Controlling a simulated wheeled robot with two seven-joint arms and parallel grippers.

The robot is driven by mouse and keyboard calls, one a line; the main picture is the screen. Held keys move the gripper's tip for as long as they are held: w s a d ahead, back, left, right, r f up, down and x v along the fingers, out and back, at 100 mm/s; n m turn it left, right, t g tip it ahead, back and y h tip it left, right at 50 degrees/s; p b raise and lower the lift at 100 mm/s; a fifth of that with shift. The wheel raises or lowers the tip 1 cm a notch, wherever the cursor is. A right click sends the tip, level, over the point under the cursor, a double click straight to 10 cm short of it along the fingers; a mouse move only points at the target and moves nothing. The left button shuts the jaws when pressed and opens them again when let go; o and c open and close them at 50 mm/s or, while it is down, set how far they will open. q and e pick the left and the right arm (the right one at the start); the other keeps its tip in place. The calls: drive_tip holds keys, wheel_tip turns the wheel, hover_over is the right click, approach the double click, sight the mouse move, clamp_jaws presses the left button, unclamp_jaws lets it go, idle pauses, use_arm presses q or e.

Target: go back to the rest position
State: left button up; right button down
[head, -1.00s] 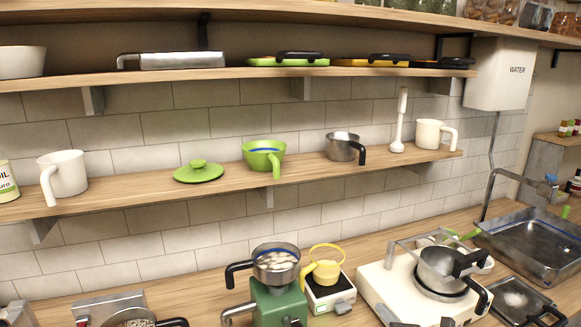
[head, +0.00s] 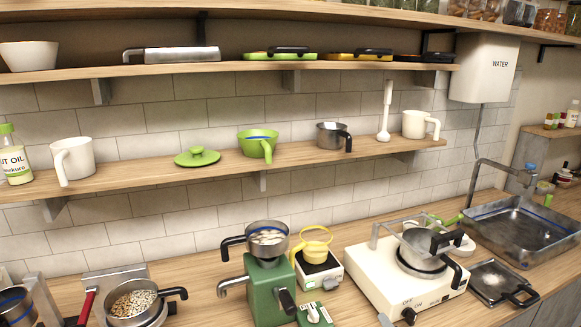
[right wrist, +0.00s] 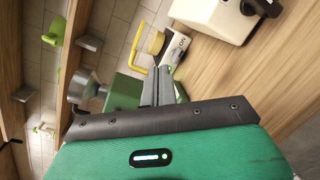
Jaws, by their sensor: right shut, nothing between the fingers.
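My right gripper (right wrist: 158,82) shows in the right wrist view. Its two grey fingers are together with nothing between them, in front of its dark plate and green body. The fingers point towards the counter things and hang in front of the green grinder (right wrist: 125,92) and the small white appliance with the yellow kettle (right wrist: 155,42). In the head view the grinder (head: 262,290) and the yellow kettle (head: 315,250) stand on the counter; any part of my right gripper there is too small at the lower edge to make out. My left gripper is not in view.
A white stove (head: 380,285) with a pot stands right of the kettle, beside a sink (head: 515,235). A pan of grain (head: 132,303) is at lower left. A wall shelf (head: 225,166) holds a green bowl, a lid and mugs. Bare counter (head: 205,285) lies left of the grinder.

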drive_tip(key=s+f+m+g+h, duration=0.1)
drive_tip(key=s+f+m+g, duration=0.25)
drive_tip(key=s+m, duration=0.7)
drive_tip(key=s+f+m+g+h, duration=0.1)
drive_tip(key=s+f+m+g, duration=0.35)
drive_tip(key=s, duration=0.85)
drive_tip(key=s+f+m+g+h, duration=0.15)
drive_tip(key=s+m+g, duration=0.35)
drive_tip(key=s+m, duration=0.6)
wheel_tip(320, 180, down, 38)
drive_tip(key=g+b, duration=0.1)
drive_tip(key=b, duration=0.4)
drive_tip(key=s+d+f+g+b, duration=0.1)
drive_tip(key=s+d+f+b, duration=0.2)
drive_tip(key=s+f, duration=1.6)
wheel_tip(320, 180, down, 4)
drive_tip(key=shift+s+f+n+g+b, duration=0.2)
drive_tip(key=shift+s+n+g+b, duration=0.15)
drive_tip(key=shift+b, duration=0.6)
